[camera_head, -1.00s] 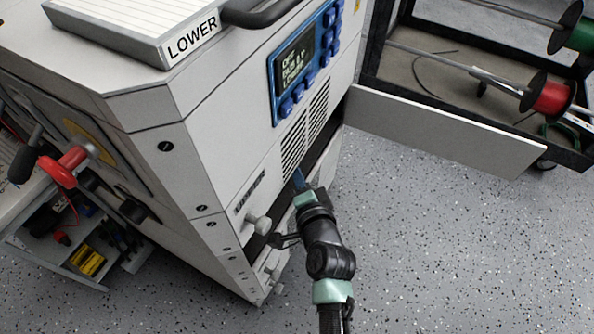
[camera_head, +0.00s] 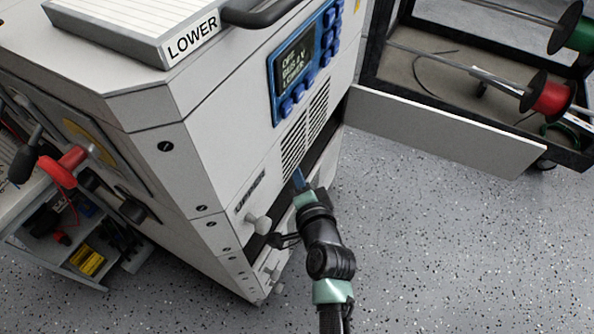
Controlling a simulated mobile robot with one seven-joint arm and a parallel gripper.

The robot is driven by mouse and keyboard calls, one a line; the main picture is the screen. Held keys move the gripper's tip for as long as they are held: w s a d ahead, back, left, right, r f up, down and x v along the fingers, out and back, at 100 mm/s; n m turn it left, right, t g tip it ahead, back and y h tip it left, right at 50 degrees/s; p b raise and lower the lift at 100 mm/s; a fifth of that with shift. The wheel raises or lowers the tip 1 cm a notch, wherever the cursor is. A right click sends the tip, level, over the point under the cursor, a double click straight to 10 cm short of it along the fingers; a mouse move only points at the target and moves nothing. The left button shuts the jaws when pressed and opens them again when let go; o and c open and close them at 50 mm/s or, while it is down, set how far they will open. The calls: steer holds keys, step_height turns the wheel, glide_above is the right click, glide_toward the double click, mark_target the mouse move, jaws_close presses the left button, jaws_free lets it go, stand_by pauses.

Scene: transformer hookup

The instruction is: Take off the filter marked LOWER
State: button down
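A pleated light-grey filter (camera_head: 130,25) with a white label reading LOWER lies on top of the grey cabinet (camera_head: 150,105), at the upper left. My gripper (camera_head: 299,180) is low at the cabinet's front, by a dark opening below the vent slots, well below and right of that filter. Something blue shows at its tip; I cannot tell whether it is a fingertip or a held thing. Its finger gap is hidden. A small label that seems to read UPPER (camera_head: 250,192) is on the front, above a pale knob (camera_head: 258,225).
A blue-framed display (camera_head: 295,65) with buttons is above the vent slots (camera_head: 304,132). An open grey door panel (camera_head: 440,130) juts right, toward a black cart with a red spool (camera_head: 550,97). A side bench with tools is at left. Speckled floor is clear at lower right.

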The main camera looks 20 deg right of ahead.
steer(key=s+d+b, duration=0.3)
steer(key=s+d, duration=0.2)
steer(key=s, duration=0.2)
steer(key=shift+s+d, duration=0.15)
steer(key=shift+d, duration=0.2)
stand_by(2.7)
steer(key=shift+s+d+b, duration=0.75)
steer(key=shift+s+d, duration=0.35)
steer(key=shift+s, duration=0.3)
stand_by(0.4)
steer(key=shift+s+d+b, duration=0.2)
steer(key=shift+s+d, duration=0.6)
steer(key=shift+s, duration=0.2)
steer(key=shift+s+d+b, duration=0.2)
steer(key=shift+s+d, duration=0.55)
steer(key=shift+s, duration=0.2)
